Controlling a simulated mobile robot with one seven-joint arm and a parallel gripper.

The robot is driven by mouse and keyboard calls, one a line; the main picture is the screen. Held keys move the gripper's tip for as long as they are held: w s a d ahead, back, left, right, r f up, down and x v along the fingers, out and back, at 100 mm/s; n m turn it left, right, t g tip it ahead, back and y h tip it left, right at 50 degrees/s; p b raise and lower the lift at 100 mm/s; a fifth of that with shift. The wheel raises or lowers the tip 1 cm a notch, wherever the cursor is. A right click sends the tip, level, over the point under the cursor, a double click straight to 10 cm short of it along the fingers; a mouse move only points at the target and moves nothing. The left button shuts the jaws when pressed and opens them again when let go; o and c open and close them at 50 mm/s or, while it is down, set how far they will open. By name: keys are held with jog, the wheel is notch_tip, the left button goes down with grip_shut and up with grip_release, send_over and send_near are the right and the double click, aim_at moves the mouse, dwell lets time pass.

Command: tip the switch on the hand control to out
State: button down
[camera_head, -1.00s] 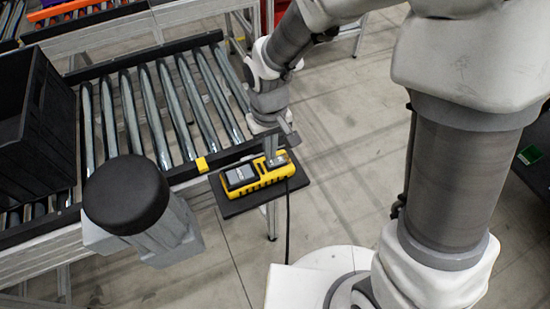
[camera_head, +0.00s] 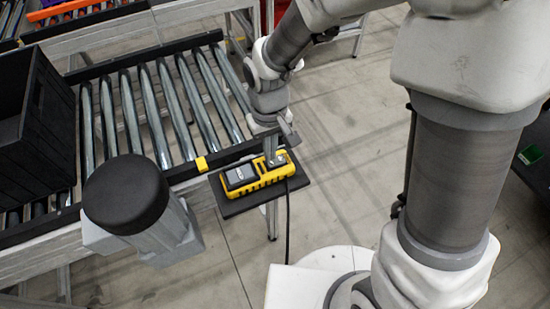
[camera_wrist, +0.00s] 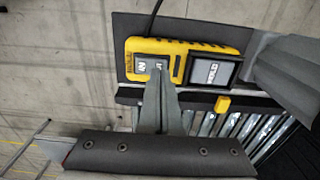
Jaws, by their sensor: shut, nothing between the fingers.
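The yellow and black hand control (camera_head: 262,184) lies on a dark shelf plate (camera_head: 232,208) beside the roller conveyor. In the wrist view the hand control (camera_wrist: 195,46) shows a dark switch (camera_wrist: 143,67) with white lettering; "IN" is readable, the other marking is partly covered. A black panel with a white label (camera_wrist: 212,72) sits beside it. My gripper (camera_head: 272,157) is shut and empty, pointing down at the switch end of the hand control. In the wrist view the fingertips of my gripper (camera_wrist: 159,72) overlap the switch; whether they touch it I cannot tell.
The roller conveyor (camera_head: 133,108) runs behind the shelf plate, with a yellow block (camera_head: 202,164) on its edge. A black crate (camera_head: 38,130) stands at the left. A black-capped grey post (camera_head: 127,194) is near the front. A cable (camera_head: 288,222) hangs from the hand control.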

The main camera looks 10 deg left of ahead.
jog(key=shift+f+b, duration=0.7)
jog(key=shift+f, duration=0.15)
jog(key=shift+r, duration=0.15)
jog(key=shift+r+p, duration=2.65)
jog(key=shift+r, duration=0.75)
jog(key=shift+r, duration=0.1)
jog(key=d+r+m+t, duration=0.3)
jog(key=d+r, duration=0.7)
jog(key=r, duration=0.1)
jog(key=s+d+r+m+t, duration=0.2)
jog(key=s+d+r+m, duration=0.1)
jog(key=s+d+r, duration=0.5)
jog(key=shift+d+r+t, duration=0.15)
jog(key=shift+d+t, duration=0.15)
jog(key=shift+d, duration=0.75)
jog(key=shift+s+a, duration=0.1)
